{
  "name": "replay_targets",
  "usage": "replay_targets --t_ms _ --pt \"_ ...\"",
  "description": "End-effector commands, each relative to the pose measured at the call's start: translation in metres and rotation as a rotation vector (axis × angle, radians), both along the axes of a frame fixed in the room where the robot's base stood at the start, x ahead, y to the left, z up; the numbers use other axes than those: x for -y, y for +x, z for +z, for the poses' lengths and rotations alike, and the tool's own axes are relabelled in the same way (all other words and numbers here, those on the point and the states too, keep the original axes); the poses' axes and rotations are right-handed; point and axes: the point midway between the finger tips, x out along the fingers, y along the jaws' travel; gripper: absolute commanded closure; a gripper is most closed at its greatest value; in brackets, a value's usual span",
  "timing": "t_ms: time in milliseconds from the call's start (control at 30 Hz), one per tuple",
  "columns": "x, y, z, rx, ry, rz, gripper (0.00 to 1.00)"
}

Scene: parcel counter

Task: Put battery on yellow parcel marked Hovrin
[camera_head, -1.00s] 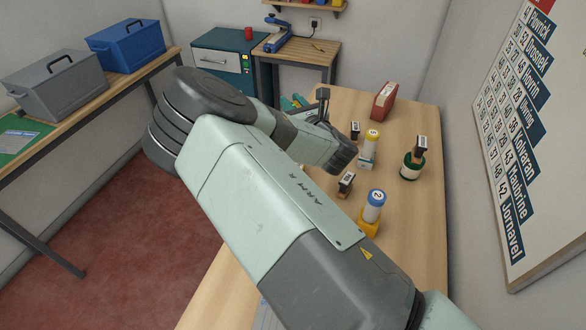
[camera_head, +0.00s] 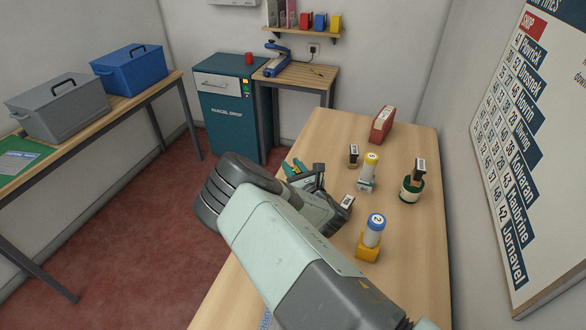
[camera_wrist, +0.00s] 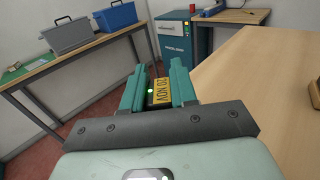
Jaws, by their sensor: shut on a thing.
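My gripper (camera_wrist: 157,80) is shut on a dark block with a yellow label and a small green light, which looks like the battery (camera_wrist: 161,93). The label is upside down and seems to read "20 NOV". In the head view my gripper (camera_head: 297,169) is at the table's left edge, partly hidden by my arm; the battery is not clear there. A yellow parcel (camera_head: 367,250) stands on the table right of my arm, under a blue-topped cylinder marked 2. I cannot read a name on it.
Nearby stand a pale block (camera_head: 366,187) under a yellow-topped cylinder, a green round pot (camera_head: 411,190), small dark labelled blocks (camera_head: 353,155) and a red box (camera_head: 382,124). A wall chart (camera_head: 515,150) lists names including Hovrin beside numbers. The table's back left is clear.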

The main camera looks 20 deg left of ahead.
Motion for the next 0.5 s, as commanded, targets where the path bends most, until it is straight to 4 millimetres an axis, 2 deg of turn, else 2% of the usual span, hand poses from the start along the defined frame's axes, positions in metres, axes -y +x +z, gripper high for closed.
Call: replay_targets --t_ms 367,400,500 --pt "0.0000 0.0002 -0.0060 0.001 0.000 0.000 1.00" --pt "-0.0001 0.0002 -0.0059 0.001 0.001 0.000 0.68" --pt "0.0000 0.0002 -0.0057 0.000 0.000 0.000 0.53"
